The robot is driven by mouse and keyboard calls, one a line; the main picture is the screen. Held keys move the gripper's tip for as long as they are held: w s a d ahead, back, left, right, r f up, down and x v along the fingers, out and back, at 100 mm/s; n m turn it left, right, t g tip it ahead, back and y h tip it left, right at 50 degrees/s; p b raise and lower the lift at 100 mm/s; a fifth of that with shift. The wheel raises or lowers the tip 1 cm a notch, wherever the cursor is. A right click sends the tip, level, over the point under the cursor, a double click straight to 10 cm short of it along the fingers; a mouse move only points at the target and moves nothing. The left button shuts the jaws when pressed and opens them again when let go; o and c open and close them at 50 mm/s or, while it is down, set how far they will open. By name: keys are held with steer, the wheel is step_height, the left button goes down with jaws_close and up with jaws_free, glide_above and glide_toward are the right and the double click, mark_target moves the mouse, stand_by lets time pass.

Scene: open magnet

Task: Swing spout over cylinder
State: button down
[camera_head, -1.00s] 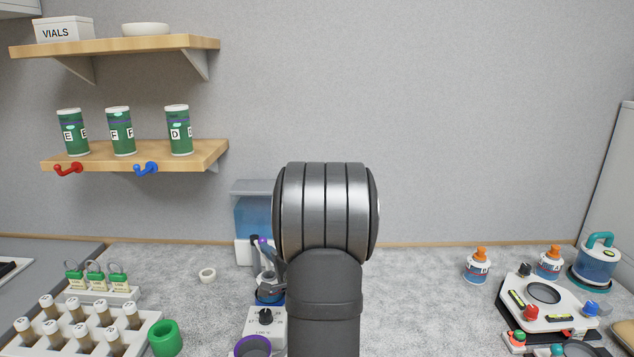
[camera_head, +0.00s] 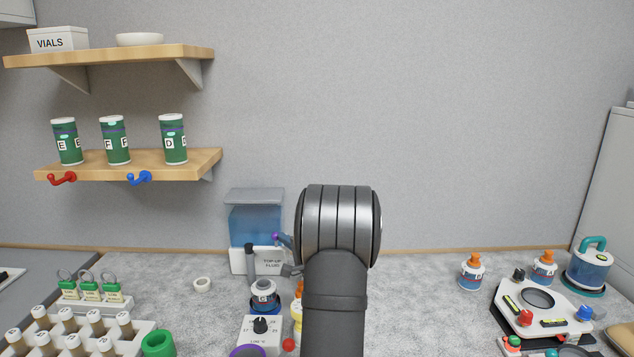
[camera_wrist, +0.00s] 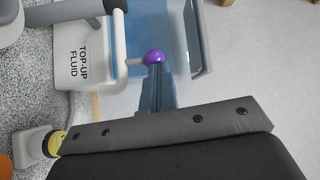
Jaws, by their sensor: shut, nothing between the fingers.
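The top-up fluid tank (camera_head: 255,222) stands at the back, with blue fluid in a clear body and a white labelled base. A purple ball knob (camera_head: 275,237) shows in front of it. In the wrist view the knob (camera_wrist: 154,57) sits on the end of a pale rod (camera_wrist: 119,38) that crosses the tank. A dark grey upright tube (camera_head: 249,260) hangs in front of the base and may be the spout. My gripper (camera_wrist: 158,78) is shut and empty, its tips right beside the knob, seemingly touching it. I cannot clearly identify the cylinder; my arm hides part of that area.
A white dial box (camera_head: 262,335) and a blue-and-white jar (camera_head: 264,294) stand in front of the tank. A vial rack (camera_head: 80,335) and green ring (camera_head: 158,343) are at left. A device tray (camera_head: 540,305) is at right.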

steer(key=c, duration=1.6)
jaws_free()
steer(key=shift+w+a+r, duration=0.1)
steer(key=shift+a+r, duration=0.2)
steer(key=o, duration=0.3)
steer(key=shift+w+d+n+g, duration=0.15)
steer(key=shift+d+n+g, duration=0.15)
steer(key=shift+n, duration=0.3)
steer(key=shift+o, duration=0.2)
steer(key=n+h, duration=0.1)
steer(key=h, duration=1.8)
glide_toward(273, 238)
steer(key=f, duration=0.1)
steer(key=w+f, duration=0.1)
steer(key=shift+w+d+f, duration=0.2)
steer(key=shift+f, duration=0.2)
steer(key=s+a+m+t+h, duration=0.2)
steer(key=s+a+m+h, duration=0.2)
steer(key=s+a, duration=0.15)
steer(key=x, duration=1.7)
steer(key=shift+s+d+f, duration=0.1)
steer(key=shift+f, duration=0.15)
